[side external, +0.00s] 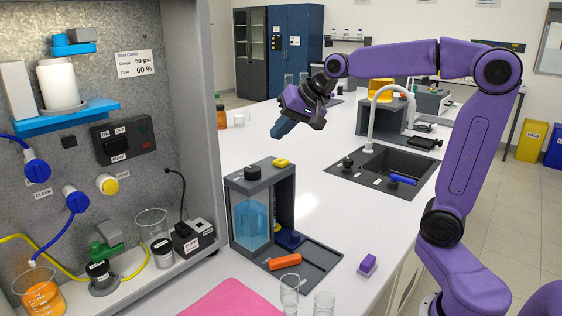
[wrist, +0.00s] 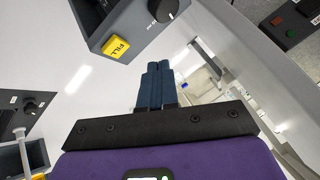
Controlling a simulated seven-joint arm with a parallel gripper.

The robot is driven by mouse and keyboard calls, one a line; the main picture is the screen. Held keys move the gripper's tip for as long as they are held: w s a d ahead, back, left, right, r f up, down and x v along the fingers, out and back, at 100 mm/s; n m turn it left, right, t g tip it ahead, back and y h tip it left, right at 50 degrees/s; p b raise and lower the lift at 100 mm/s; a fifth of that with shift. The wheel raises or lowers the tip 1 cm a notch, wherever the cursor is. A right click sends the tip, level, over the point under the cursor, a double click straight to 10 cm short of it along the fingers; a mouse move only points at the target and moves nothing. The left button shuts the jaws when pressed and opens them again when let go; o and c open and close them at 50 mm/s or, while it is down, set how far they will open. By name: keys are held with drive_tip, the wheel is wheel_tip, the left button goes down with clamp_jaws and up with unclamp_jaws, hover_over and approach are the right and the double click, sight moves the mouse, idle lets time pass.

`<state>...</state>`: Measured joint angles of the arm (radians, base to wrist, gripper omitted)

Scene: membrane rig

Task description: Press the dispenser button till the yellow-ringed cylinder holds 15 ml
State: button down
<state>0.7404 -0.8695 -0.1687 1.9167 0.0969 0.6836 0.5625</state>
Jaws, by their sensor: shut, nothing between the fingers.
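The dispenser (side external: 238,184) is a dark grey frame with a tank of blue liquid (side external: 254,218), standing on the white bench. Its yellow button (side external: 281,162) is on the top; in the wrist view the button (wrist: 116,46) reads FILL, beside a black knob (wrist: 162,11). My gripper (side external: 277,131) is shut and empty, above the dispenser and apart from the button. In the wrist view its fingertips (wrist: 159,66) are together, right of and below the button. Two clear glass cylinders, one (side external: 289,295) and another (side external: 324,304), stand at the front; I cannot make out a yellow ring or liquid level.
An orange object (side external: 285,261) lies on the dispenser's base plate, and a purple block (side external: 368,264) lies to its right. A pump panel (side external: 122,139) and shelves stand left. A sink (side external: 383,172) with a tall faucet is behind right. A pink mat (side external: 240,299) lies in front.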

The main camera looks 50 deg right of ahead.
sight(285, 161)
drive_tip(key=d+r, duration=0.1)
drive_tip(key=w+d+m, duration=0.1)
drive_tip(key=d, duration=0.1)
drive_tip(key=w+d+r+m+t, duration=0.1)
drive_tip(key=shift+w+d+r+h, duration=0.15)
drive_tip(key=shift+w+r+h, duration=0.1)
drive_tip(key=shift+r+h, duration=0.15)
drive_tip(key=shift+f, duration=0.15)
drive_tip(key=shift+f, duration=4.35)
drive_tip(key=shift+f, duration=0.15)
drive_tip(key=shift+f, duration=0.25)
drive_tip(key=shift+f, duration=0.6)
drive_tip(key=shift+r, duration=1.05)
